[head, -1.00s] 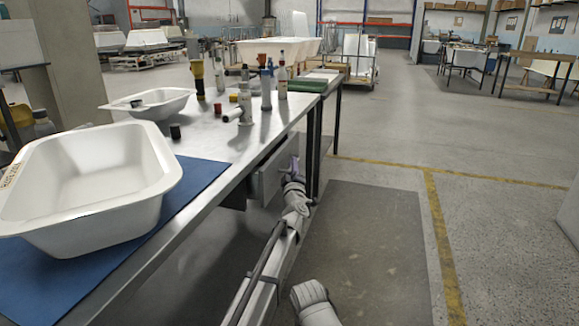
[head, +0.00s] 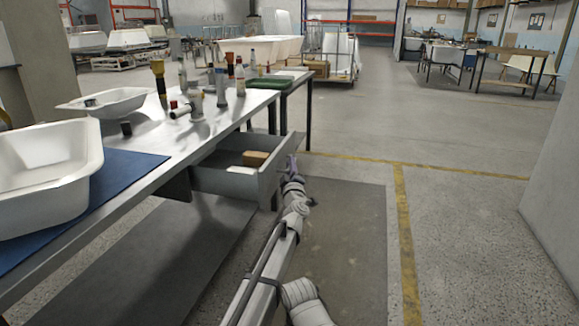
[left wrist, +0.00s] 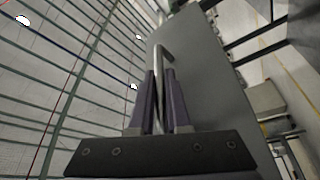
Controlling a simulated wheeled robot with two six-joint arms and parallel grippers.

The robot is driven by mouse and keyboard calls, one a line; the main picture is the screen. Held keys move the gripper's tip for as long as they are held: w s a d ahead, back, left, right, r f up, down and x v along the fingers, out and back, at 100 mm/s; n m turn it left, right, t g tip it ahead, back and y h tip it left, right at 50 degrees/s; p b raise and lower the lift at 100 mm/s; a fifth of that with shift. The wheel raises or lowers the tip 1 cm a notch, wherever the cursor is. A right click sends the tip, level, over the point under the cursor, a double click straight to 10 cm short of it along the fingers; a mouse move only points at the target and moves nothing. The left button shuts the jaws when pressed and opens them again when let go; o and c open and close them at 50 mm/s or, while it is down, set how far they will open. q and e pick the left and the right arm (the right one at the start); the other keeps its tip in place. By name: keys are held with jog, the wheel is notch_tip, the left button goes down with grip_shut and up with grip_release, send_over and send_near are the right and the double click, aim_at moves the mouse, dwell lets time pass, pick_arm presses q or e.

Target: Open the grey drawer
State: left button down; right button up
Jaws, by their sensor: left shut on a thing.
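The grey drawer (head: 225,184) stands pulled out from under the metal workbench in the head view, its inside showing from above. A small brown box (head: 255,159) and a flat white thing (head: 241,170) lie in it. My left gripper (head: 291,166) is at the outer side of the drawer front. In the left wrist view my left gripper (left wrist: 158,85) has its two purple fingers closed around the metal bar handle (left wrist: 163,53), with the grey drawer front (left wrist: 205,80) beside it. My right gripper is not in view.
The workbench (head: 150,155) carries white tub shells (head: 45,175), a blue mat (head: 110,180), bottles and fittings. A green tray (head: 268,83) sits on a farther table. The floor right of the drawer is clear up to a grey wall-like block (head: 555,180).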

pick_arm(q)
jog(key=shift+s+d, duration=0.1)
jog(key=shift+d, duration=0.1)
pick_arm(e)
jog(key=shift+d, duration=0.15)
pick_arm(q)
jog(key=c, duration=0.9)
grip_release()
